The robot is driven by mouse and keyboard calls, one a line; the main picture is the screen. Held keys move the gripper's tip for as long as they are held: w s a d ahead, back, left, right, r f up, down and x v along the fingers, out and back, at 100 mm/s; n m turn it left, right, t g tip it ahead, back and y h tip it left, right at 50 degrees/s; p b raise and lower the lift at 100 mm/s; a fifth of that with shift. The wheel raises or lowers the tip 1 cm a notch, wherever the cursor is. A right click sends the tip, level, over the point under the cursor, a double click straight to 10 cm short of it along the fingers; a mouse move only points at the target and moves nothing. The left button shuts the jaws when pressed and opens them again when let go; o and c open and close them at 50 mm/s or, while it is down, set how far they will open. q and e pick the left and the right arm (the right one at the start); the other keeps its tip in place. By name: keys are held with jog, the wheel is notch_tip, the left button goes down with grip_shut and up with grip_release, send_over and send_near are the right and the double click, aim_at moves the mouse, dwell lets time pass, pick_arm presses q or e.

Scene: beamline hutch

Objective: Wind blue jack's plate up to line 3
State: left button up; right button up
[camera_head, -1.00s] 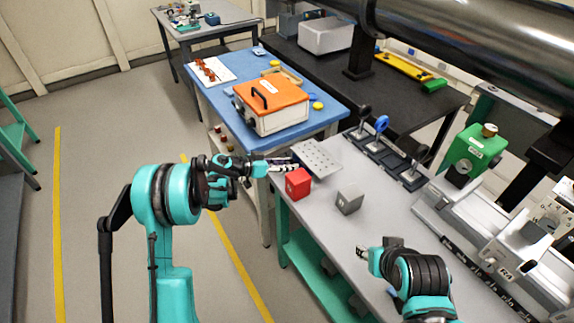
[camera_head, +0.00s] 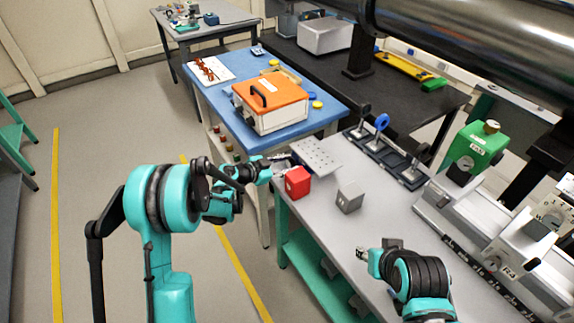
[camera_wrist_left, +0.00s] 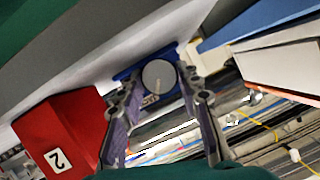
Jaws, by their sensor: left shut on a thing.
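In the left wrist view a blue part, likely the blue jack (camera_wrist_left: 128,75), carries a round grey knob (camera_wrist_left: 159,76). The fingers of my left gripper (camera_wrist_left: 165,92) lie on either side of the knob, shut on it. In the head view my left gripper (camera_head: 280,160) is at the near left edge of the grey bench, beside a perforated light grey plate (camera_head: 318,155). The jack's body and its line marks are hidden there, so the plate's height cannot be read. My right gripper (camera_head: 362,253) is over the bench front; its fingers are too small to judge.
A red block (camera_head: 297,182), marked 2 in the wrist view (camera_wrist_left: 60,135), stands close beside my left gripper. A grey block (camera_head: 349,197) stands to its right. A dark rack with posts (camera_head: 385,155) is behind. A blue table (camera_head: 225,95) bears an orange-lidded box (camera_head: 270,100).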

dwell(0.3)
pick_arm(q)
jog(key=o, duration=1.2)
jog(key=shift+c, duration=0.2)
jog(key=v, duration=1.2)
